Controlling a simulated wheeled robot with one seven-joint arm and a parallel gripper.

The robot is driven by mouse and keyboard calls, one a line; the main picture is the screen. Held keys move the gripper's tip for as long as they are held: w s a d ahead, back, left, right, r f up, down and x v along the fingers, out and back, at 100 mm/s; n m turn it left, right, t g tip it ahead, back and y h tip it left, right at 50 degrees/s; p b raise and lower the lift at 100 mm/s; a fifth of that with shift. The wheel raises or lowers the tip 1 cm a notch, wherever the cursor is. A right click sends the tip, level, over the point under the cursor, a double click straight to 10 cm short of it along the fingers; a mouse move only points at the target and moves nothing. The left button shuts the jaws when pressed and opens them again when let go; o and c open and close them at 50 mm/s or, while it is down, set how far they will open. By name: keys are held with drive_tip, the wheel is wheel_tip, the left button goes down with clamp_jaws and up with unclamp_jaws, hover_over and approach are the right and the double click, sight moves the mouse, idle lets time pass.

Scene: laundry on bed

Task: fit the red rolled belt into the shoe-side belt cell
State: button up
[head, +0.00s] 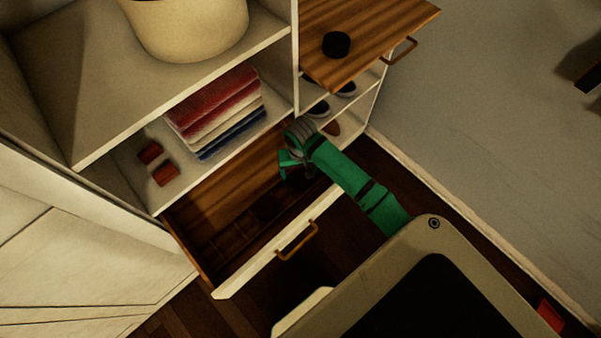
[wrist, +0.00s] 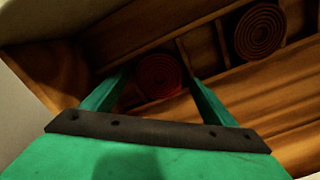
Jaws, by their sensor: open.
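The open drawer (head: 285,255) has wooden dividers, and its inside is dark in the head view. My green gripper (head: 287,168) is over the drawer's right end, on the side near the shoes (head: 318,109). In the wrist view my gripper (wrist: 159,80) is open, with one finger to each side of the red rolled belt (wrist: 158,72). That belt lies in shadow with its spiral facing the camera, beside a divider (wrist: 188,57). Whether the fingers touch it, I cannot tell. A second, browner rolled belt (wrist: 260,32) sits in the cell to the right.
A beige basket (head: 190,30) stands higher up. A wooden top drawer (head: 365,35) juts out at the right with a black round object (head: 336,44) on it.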

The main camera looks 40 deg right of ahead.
sight(301, 176)
wheel_tip(301, 176, up, 12)
drive_tip(key=shift+r, duration=0.25)
idle(0.4)
drive_tip(key=shift+s, duration=0.1)
idle(0.5)
